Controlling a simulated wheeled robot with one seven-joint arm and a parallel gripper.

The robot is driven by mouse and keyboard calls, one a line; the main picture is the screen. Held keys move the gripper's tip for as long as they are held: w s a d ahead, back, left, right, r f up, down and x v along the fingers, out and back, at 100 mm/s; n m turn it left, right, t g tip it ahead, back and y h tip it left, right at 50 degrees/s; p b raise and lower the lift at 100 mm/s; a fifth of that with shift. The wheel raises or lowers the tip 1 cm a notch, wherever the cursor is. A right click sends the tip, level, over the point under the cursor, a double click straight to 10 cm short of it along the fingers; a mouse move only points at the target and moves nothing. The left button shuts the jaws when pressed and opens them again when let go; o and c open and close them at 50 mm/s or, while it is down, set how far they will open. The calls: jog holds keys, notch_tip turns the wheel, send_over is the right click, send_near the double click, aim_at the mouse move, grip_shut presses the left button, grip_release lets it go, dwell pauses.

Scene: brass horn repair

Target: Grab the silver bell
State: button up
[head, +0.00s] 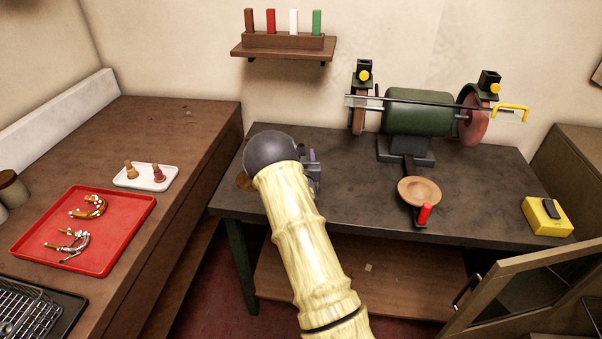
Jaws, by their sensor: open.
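I cannot make out a silver bell anywhere in the head view. My pale, bamboo-like arm reaches over the front left of the dark workbench (360,190) and hides part of its top. My gripper (314,174) is mostly hidden behind the arm; only dark grey parts with a bit of purple show at its right, and it is open. A brownish, gold-toned thing (243,182) peeks out left of the arm, too covered to identify. On the red tray (118,240) lie a curved brass tube (90,207) and a curved silver tube (70,245).
A green bench grinder (420,110) stands at the back of the workbench. A white tray (146,177) sits on the left counter. A cabinet door (530,290) hangs open lower right.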

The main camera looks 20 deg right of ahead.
grip_shut()
notch_tip(320, 180, up, 10)
jog(key=shift+r+b, duration=0.1)
jog(key=shift+b, duration=0.9)
